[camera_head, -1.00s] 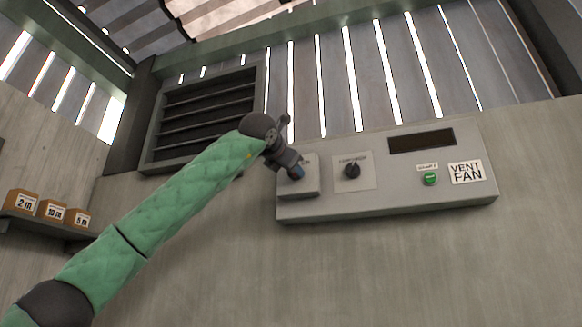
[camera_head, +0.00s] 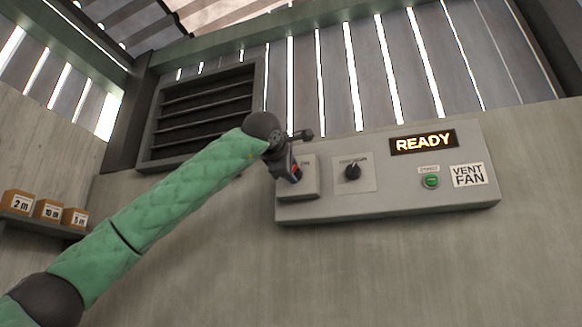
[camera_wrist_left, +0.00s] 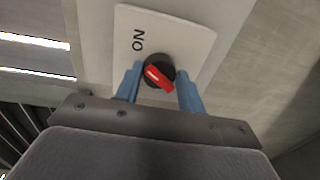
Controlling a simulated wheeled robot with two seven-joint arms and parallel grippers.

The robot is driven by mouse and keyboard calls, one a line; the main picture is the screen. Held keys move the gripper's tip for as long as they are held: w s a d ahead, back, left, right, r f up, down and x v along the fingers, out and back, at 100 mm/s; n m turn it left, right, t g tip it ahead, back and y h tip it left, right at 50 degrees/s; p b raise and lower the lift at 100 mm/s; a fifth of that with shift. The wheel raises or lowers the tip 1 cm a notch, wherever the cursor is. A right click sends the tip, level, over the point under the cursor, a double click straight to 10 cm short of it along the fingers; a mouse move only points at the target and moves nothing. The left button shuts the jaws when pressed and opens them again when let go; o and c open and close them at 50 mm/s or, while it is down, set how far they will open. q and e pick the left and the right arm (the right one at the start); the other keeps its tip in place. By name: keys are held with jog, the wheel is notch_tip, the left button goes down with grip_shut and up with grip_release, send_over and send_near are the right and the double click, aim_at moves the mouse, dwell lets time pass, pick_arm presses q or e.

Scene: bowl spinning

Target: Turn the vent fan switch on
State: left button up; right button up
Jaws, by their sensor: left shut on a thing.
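The vent fan panel (camera_head: 390,195) is a grey box on the wall, with a "VENT FAN" label at its right. Its display (camera_head: 423,142) is lit and reads "READY". The switch is a round black knob with a red handle (camera_wrist_left: 158,77) on a light plate (camera_wrist_left: 178,38) marked "ON", at the panel's left end. My left gripper (camera_head: 293,176) is at this switch, and its blue fingers stand on both sides of the knob in the left wrist view (camera_wrist_left: 158,92). It is shut on the knob. The gripper partly hides the switch in the head view. My right gripper is not in view.
A second black knob (camera_head: 352,171) and a green button (camera_head: 431,181) sit further right on the panel. A louvred vent (camera_head: 205,115) is on the wall at upper left. Small labelled boxes (camera_head: 48,209) stand on a shelf at far left.

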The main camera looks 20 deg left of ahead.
pick_arm(q)
jog(key=shift+m+p, duration=0.3)
jog(key=shift+m, duration=0.9)
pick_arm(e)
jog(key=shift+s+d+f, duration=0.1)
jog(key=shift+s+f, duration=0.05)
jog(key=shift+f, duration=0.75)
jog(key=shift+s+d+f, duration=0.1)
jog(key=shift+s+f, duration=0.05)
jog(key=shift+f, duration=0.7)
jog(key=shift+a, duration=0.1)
pick_arm(q)
jog(key=o, duration=0.9)
jog(key=shift+o, duration=0.2)
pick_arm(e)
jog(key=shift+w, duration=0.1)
pick_arm(q)
jog(key=s+b, duration=0.3)
jog(key=s, duration=0.4)
jog(key=shift+s+r, duration=0.25)
jog(key=shift+s, duration=0.15)
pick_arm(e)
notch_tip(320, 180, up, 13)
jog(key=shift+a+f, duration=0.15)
